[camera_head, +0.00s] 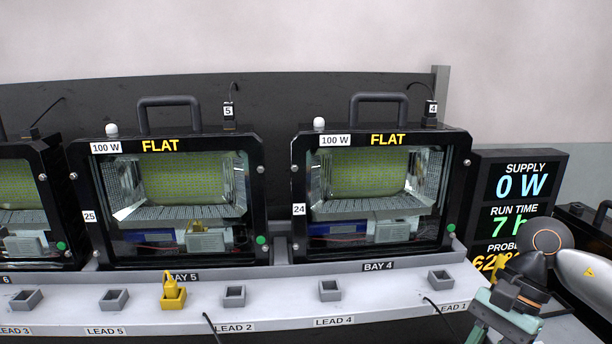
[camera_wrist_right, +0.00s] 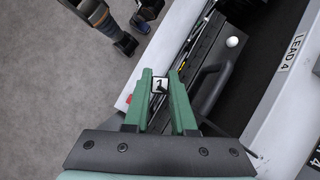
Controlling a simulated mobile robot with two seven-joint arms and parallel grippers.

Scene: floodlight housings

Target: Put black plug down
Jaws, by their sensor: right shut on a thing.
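My right gripper (camera_head: 492,318) is at the lower right of the head view, over the right end of the grey shelf. In the right wrist view, its green fingers (camera_wrist_right: 161,88) are shut on a small dark piece with a white tag marked 1 (camera_wrist_right: 160,84), which I take for the black plug. Most of the plug is hidden between the fingers. The grey holder above the LEAD 1 label (camera_head: 440,281) looks empty, left of the gripper. My left gripper cannot be made out in either view.
A supply display (camera_head: 520,190) stands at the right. A black cable (camera_head: 432,304) curves near LEAD 1.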

